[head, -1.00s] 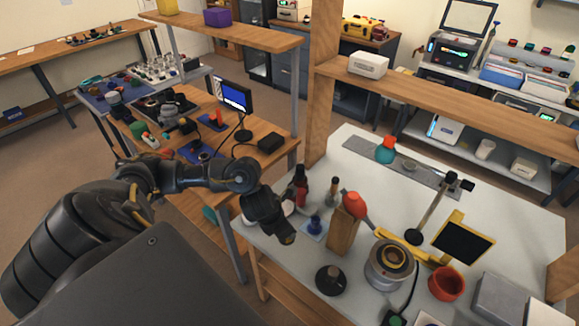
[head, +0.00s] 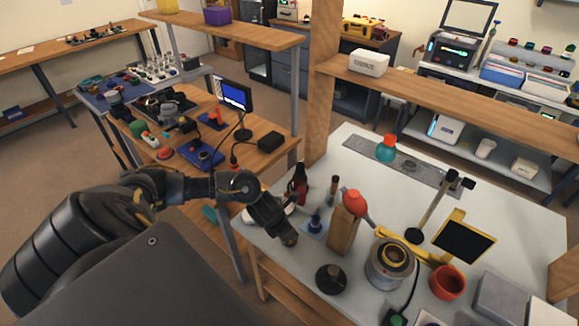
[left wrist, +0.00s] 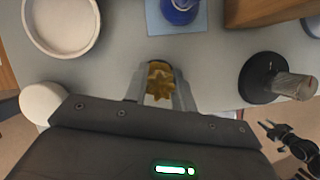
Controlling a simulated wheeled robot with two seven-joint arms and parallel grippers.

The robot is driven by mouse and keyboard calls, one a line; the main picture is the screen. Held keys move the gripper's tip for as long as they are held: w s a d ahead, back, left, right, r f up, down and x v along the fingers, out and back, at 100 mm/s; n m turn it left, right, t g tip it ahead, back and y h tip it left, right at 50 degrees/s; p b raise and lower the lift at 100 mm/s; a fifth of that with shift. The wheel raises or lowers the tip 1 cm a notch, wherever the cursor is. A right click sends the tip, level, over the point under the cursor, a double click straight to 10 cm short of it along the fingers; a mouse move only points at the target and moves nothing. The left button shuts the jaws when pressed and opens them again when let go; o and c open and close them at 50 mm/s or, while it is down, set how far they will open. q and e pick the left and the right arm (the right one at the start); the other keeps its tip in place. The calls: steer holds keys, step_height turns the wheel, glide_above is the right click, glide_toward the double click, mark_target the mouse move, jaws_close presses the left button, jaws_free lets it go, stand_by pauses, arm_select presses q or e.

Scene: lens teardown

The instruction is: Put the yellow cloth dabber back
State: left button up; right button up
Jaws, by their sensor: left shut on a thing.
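The yellow cloth dabber (left wrist: 160,80) shows between the two fingers of my left gripper (left wrist: 160,90) in the left wrist view. The fingers are shut on it. In the head view my left gripper (head: 289,239) is over the near-left part of the white bench, left of the wooden block, and the dabber is hard to make out there. Below it in the left wrist view is grey-white bench top, with a dark round-based stand (left wrist: 262,80) to the right.
A blue bottle (head: 315,222) stands on a small blue mat beside a wooden block (head: 342,238) with a red-bulbed tool. A white round dish (left wrist: 62,22) is at upper left in the left wrist view. A lens body (head: 385,270) and orange cup (head: 447,283) stand farther right.

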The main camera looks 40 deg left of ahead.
arm_select(q)
steer(key=shift+f, duration=0.2)
steer(key=o, duration=0.9)
steer(key=shift+r, duration=0.1)
steer(key=shift+o, duration=0.2)
steer(key=shift+r, duration=0.4)
steer(key=p+v, duration=0.1)
steer(key=v, duration=1)
steer(key=shift+s+r, duration=0.2)
